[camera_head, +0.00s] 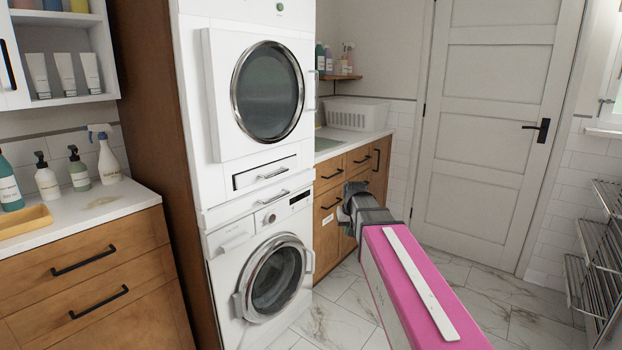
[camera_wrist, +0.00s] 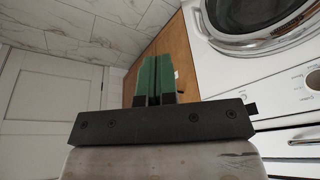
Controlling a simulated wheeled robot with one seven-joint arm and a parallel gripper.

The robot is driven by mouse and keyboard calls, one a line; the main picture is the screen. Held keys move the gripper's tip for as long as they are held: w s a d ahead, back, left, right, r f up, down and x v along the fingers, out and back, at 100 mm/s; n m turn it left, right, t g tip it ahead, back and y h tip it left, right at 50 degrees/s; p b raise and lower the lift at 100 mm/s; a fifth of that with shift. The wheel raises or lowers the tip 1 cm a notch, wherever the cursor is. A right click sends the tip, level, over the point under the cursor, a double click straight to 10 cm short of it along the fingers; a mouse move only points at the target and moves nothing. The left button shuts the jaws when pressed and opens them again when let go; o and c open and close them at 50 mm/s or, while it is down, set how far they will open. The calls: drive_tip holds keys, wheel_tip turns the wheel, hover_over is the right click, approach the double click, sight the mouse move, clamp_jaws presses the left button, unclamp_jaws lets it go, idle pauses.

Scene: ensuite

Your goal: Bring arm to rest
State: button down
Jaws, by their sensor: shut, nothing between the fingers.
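My gripper (camera_wrist: 153,80) shows in the wrist view with its two green fingers together and nothing between them. In the head view my pink and white arm reaches forward from the lower right, and the dark wrist end (camera_head: 362,205) hangs in the air in front of the wooden drawers. The fingers are hard to make out there. The stacked washer (camera_head: 222,290) and dryer (camera_head: 222,95) stand just left of the arm. In the wrist view the round washer door (camera_wrist: 262,20) is to the right of the fingers, apart from them.
A counter (camera_head: 85,212) with several bottles is at the left. Wooden drawers (camera_head: 328,205) stand beyond the machines, with a white basket (camera_head: 358,113) on top. A closed white door (camera_head: 485,130) is at the back. A metal rack (camera_head: 590,260) is at the right. The marble floor (camera_head: 335,320) looks clear.

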drive_tip(key=s+d+f+m+g, duration=0.1)
drive_tip(key=s+d+f+g, duration=0.2)
drive_tip(key=s+f, duration=1.4)
drive_tip(key=s+d, duration=0.2)
drive_tip(key=s, duration=0.1)
drive_tip(key=shift+d+f+h, duration=0.15)
drive_tip(key=shift+f+h, duration=0.15)
drive_tip(key=shift+s, duration=0.1)
